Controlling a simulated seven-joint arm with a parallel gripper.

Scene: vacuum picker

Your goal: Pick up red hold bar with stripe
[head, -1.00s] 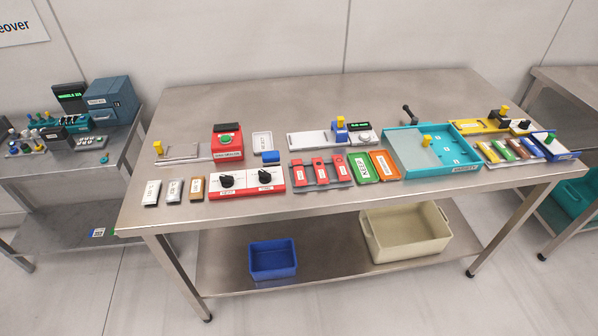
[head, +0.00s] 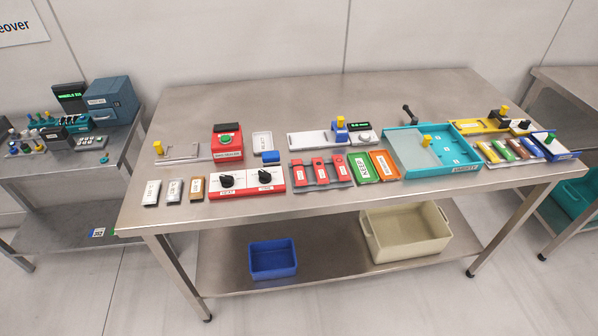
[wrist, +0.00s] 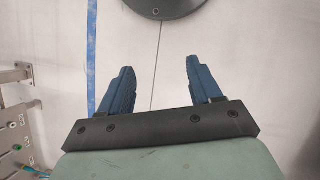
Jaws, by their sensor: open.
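Several red bars lie side by side on a grey rack (head: 326,184) near the front middle of the steel table in the head view. The left red bar (head: 297,175), middle red bar (head: 320,170) and right red bar (head: 341,166) each bear a pale label. At this size I cannot tell which one has a stripe. My gripper (wrist: 158,75) shows only in the wrist view. Its two blue fingers are apart with nothing between them. It faces a pale surface away from the red bars.
The steel table (head: 250,100) is clear along its back. A red two-knob panel (head: 246,190) stands left of the rack. Green KEEP (head: 363,168) and orange (head: 384,165) trays lie right of it. A teal tray (head: 466,168) is farther right. Blue (head: 272,270) and beige (head: 405,250) bins sit on the lower shelf.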

